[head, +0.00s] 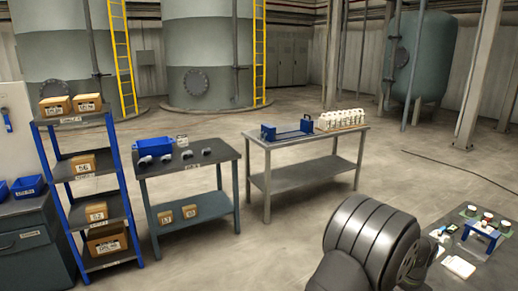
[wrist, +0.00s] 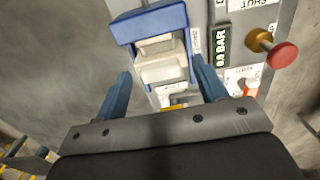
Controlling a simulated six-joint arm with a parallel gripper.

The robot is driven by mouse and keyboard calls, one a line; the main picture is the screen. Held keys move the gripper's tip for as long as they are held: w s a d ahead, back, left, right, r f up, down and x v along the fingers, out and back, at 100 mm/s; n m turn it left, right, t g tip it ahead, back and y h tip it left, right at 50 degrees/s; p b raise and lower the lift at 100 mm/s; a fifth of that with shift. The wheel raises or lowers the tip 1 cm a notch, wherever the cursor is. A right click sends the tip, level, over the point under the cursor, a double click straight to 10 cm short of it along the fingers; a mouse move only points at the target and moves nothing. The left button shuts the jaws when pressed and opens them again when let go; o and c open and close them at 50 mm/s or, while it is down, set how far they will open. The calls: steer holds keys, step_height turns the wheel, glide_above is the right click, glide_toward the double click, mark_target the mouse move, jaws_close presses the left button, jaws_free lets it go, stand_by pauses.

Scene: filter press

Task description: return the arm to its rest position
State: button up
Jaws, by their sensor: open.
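My gripper (wrist: 163,88) is open in the wrist view, its two blue fingers apart with nothing held between them. Beyond the fingertips is a small press with a blue frame (wrist: 150,22) and a white body (wrist: 164,72). The fingers appear to stand on either side of the white body; I cannot tell whether they touch it. In the head view my dark ribbed arm is at the lower right, and the gripper itself cannot be made out. The blue-framed press (head: 482,232) shows on the dark bench there.
Beside the press are a green display (wrist: 223,46) reading about 0.0 BAR and a red knob (wrist: 282,55) on a brass stem. The dark bench (head: 440,212) holds several small items. A steel table (head: 262,142), a dark table (head: 150,166) and blue shelves (head: 85,156) stand farther off, with open floor between.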

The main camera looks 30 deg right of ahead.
steer(key=shift+f, duration=0.35)
steer(key=shift+d+r, duration=0.1)
steer(key=shift+d, duration=0.1)
steer(key=shift+r, duration=0.15)
